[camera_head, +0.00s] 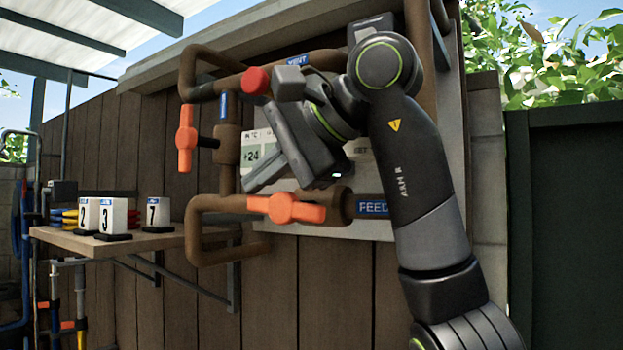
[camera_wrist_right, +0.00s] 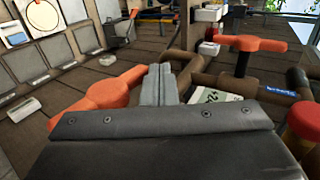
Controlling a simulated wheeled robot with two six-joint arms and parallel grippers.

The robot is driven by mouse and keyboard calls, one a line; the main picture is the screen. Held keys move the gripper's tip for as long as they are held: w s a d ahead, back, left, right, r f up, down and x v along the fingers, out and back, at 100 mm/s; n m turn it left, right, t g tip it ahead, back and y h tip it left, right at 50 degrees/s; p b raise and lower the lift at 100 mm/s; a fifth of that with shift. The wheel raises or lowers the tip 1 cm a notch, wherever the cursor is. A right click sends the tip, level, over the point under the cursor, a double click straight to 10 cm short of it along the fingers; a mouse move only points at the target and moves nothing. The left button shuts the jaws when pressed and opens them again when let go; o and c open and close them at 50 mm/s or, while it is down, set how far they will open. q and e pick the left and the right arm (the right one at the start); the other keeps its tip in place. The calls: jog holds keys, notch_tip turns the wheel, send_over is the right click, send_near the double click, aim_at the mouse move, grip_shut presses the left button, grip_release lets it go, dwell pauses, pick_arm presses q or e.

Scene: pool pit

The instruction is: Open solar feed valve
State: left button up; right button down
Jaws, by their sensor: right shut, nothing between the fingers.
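An orange valve handle (camera_head: 286,208) lies roughly level on the lower brown pipe, beside a blue label reading FEED (camera_head: 372,207). My right gripper (camera_head: 262,180) is shut and empty, its fingers angled down-left just above this handle in the head view. In the right wrist view the shut fingers (camera_wrist_right: 159,85) show beside an orange handle (camera_wrist_right: 108,92); I cannot tell whether they touch it. A second orange handle (camera_head: 185,140) stands upright on the left pipe. My left gripper is not in view.
A red knob (camera_head: 256,81) sits near a blue VENT label (camera_head: 298,60), close to my right wrist. A gauge panel showing +24 (camera_head: 251,156) is partly hidden behind my gripper. A wooden shelf (camera_head: 165,240) at the left holds numbered white blocks (camera_head: 112,215).

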jog(key=shift+r, duration=0.1)
dwell(0.4)
notch_tip(320, 180, up, 10)
dwell(0.6)
dwell(0.6)
